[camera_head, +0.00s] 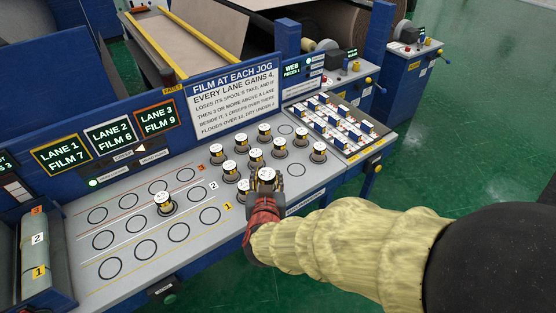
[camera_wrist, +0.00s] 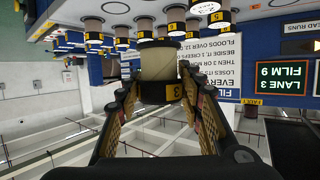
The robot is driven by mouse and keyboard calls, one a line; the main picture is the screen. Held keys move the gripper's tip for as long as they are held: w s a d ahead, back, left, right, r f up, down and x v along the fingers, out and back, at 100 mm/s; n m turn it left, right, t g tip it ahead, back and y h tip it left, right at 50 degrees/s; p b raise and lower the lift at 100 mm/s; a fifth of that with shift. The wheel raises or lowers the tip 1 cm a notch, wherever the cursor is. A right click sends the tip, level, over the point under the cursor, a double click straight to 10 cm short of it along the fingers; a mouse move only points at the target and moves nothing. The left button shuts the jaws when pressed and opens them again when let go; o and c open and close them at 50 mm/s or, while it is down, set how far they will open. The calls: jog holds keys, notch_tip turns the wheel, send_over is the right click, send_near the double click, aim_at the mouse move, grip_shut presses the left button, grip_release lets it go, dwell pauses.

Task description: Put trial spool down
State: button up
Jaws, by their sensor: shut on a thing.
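My gripper (camera_head: 265,190) is shut on a spool (camera_head: 267,174) with a white top, near the front edge of the console's right half. In the wrist view, the held spool (camera_wrist: 158,62) has a pale body and a dark end band with a yellow mark reading 3, between my two fingers (camera_wrist: 158,84). My fingers hide its lower part in the head view, so I cannot tell whether it touches the panel. Another spool (camera_head: 165,203) stands upright among the printed lane circles. Several similar spools (camera_head: 256,157) stand upright just behind the held one.
The grey console panel (camera_head: 130,228) has mostly empty circles at the left and bare circles at the right. A rack (camera_head: 333,123) of small rolls is at the back right. An upright sign (camera_head: 236,97) and lane displays (camera_head: 158,118) stand behind. Green floor lies beyond the front edge.

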jog(key=w+f+b, duration=0.2)
jog(key=w+f, duration=0.1)
jog(key=w, duration=0.1)
jog(key=w+d+f+b, duration=0.1)
jog(key=w+f+b, duration=0.1)
jog(key=w+f, duration=0.1)
jog(key=w+f+b, duration=0.2)
jog(key=w+f, duration=0.1)
jog(key=w, duration=0.2)
jog(key=shift+w+d, duration=0.15)
jog(key=shift+w, duration=0.1)
jog(key=shift+w+f, duration=0.15)
jog(key=shift+f, duration=0.1)
jog(key=shift+w+f+b, duration=0.2)
jog(key=shift+f+b, duration=0.7)
jog(key=shift+f, duration=0.8)
jog(key=shift+f, duration=0.2)
jog(key=o, duration=1.3)
